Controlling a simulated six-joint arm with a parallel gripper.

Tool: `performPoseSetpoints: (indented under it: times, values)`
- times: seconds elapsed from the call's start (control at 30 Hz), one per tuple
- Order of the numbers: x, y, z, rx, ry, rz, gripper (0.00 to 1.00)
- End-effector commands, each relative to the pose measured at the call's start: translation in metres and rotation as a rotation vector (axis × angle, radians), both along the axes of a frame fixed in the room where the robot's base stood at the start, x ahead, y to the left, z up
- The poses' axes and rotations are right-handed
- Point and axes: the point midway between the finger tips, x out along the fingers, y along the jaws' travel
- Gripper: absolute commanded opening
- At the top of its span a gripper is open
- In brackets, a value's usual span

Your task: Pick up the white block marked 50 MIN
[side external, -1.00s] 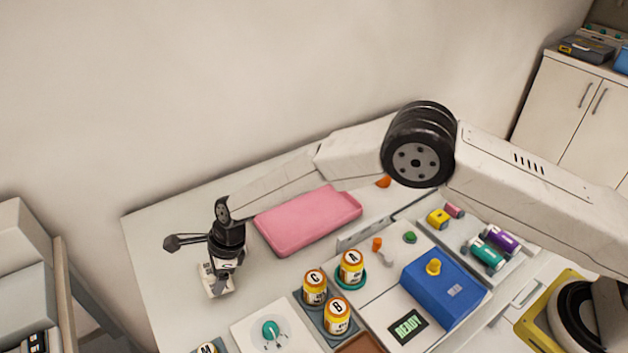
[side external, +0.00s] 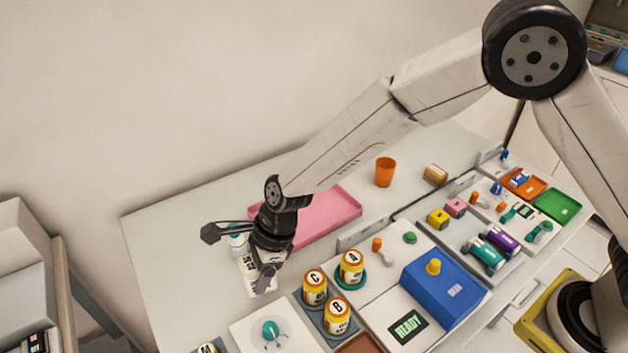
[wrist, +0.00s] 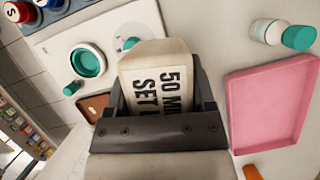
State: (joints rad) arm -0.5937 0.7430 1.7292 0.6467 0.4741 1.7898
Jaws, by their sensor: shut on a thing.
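The white block marked 50 MIN (wrist: 155,75) is between the two fingers of my gripper (wrist: 158,82) in the wrist view, with bold dark lettering facing the camera. My gripper is shut on it. In the side view the block (side external: 253,274) hangs under my gripper (side external: 264,268), partly hidden by the fingers. It is in front of the pink tray (side external: 345,208), over the left part of the table. The exact gap between block and table is hard to tell.
A white bottle with a teal cap (side external: 237,243) stands behind my gripper. Orange jars A (side external: 351,267), C (side external: 314,287) and B (side external: 337,316) stand to the right. A blue box (side external: 444,286) lies beyond them. The far left table is clear.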

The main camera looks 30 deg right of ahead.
Motion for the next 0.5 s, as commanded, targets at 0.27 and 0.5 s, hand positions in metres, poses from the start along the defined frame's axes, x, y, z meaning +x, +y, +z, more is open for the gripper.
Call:
performPoseSetpoints:
  times: [0.27, 0.5]
  values:
    - [-0.019, -0.012, 0.011, 0.001, -0.001, 0.001, 0.07]
    - [-0.025, -0.016, 0.013, 0.0, -0.002, 0.001, 0.07]
